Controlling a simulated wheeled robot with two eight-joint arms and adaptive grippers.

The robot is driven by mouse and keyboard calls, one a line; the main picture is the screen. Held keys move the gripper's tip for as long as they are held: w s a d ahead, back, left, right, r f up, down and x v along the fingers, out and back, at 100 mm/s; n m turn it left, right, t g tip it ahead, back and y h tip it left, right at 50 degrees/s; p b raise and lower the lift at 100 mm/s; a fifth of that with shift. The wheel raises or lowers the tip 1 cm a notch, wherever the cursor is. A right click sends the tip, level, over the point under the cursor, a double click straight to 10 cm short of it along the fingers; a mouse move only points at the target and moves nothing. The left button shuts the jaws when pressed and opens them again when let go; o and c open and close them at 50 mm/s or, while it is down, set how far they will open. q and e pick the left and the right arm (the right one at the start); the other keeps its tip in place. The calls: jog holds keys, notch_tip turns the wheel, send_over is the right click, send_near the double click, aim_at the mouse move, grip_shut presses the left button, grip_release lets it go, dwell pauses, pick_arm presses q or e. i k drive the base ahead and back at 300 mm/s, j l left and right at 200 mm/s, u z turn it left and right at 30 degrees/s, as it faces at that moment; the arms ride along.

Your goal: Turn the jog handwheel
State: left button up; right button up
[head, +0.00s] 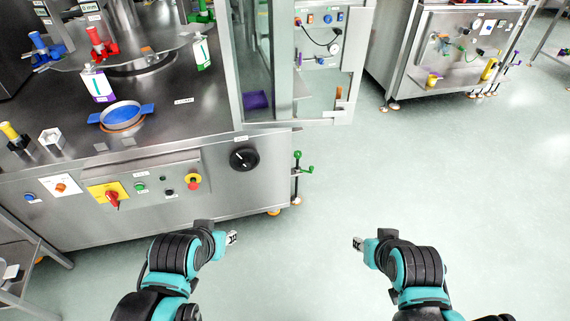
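A round black handwheel (244,158) with a pale mark across its face sits on the front panel of the steel machine, right of the control buttons. A small label is above it. My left gripper (232,238) is below the handwheel and nearer to me, apart from it, over the floor in the picture. My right gripper (357,244) is farther right over open floor. Neither gripper touches anything. Both are too small here to tell whether the fingers are open or shut.
A green-handled crank (301,163) sticks out at the machine's right side. A red-and-yellow switch (113,198) and a red stop button (193,182) are left of the handwheel. A clear guard door (330,75) stands open above. The floor (430,170) at right is clear.

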aim_at(243, 159)
jog(key=j+z, duration=1.45)
jog(key=k+j, duration=0.2)
jog(key=j, duration=0.2)
jog(key=k+j+z, duration=0.15)
jog(key=j, duration=0.25)
jog(key=k+j, duration=0.2)
jog(key=j, duration=0.2)
jog(key=k+j+z, duration=0.15)
jog(key=j, duration=0.25)
jog(key=k, duration=0.05)
